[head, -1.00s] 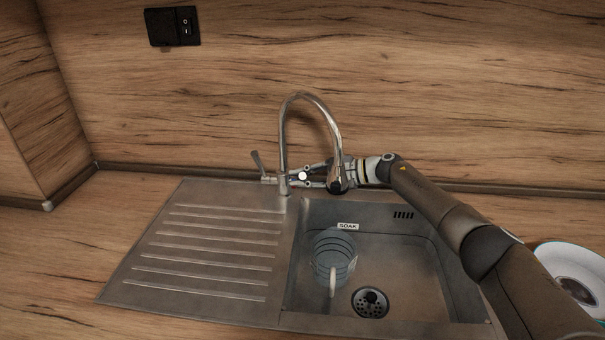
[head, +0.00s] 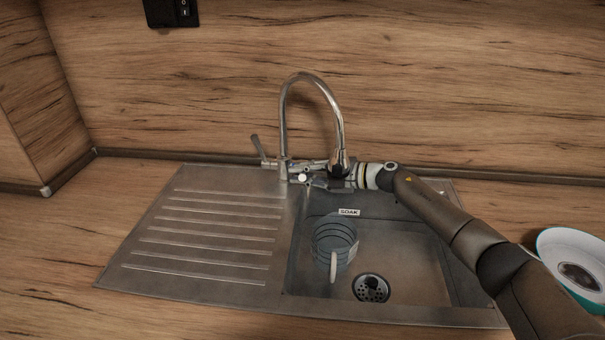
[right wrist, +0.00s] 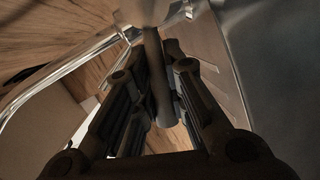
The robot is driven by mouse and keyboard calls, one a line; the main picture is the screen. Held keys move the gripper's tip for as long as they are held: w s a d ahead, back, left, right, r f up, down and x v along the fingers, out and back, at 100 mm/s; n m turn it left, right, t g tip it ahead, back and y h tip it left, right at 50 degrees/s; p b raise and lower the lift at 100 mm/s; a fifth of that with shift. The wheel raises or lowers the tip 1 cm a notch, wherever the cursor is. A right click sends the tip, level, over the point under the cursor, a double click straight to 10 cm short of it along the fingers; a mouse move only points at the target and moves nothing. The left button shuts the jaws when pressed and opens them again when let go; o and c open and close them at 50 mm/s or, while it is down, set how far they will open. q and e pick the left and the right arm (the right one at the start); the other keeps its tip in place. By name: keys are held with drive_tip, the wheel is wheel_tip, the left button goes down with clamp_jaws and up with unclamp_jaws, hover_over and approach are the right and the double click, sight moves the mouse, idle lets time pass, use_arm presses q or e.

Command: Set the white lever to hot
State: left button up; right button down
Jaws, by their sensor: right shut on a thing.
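The chrome tap (head: 283,125) stands behind the sink, its high spout arching to the right. The white lever (head: 302,178) shows in the head view as a small pale round end low on the tap, pointing towards me. In the right wrist view the lever (right wrist: 158,80) is a shaded rod between the fingers. My right gripper (head: 318,177) reaches in from the right behind the spout's end and is shut on this lever. A grey handle (head: 258,147) sticks up on the tap's left side. Hot and cold marks cannot be made out. My left gripper is not in view.
The spout's hanging end (head: 339,164) is very close to my right gripper. A clear mug (head: 334,247) stands in the sink basin (head: 415,270). The ribbed drainboard (head: 205,235) is empty. A plate (head: 578,258) lies at the right. A black switch (head: 172,12) is on the splashback.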

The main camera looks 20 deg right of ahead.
drive_tip(key=c, duration=1.5)
unclamp_jaws()
drive_tip(key=shift+o, duration=0.2)
drive_tip(key=v, duration=1.2)
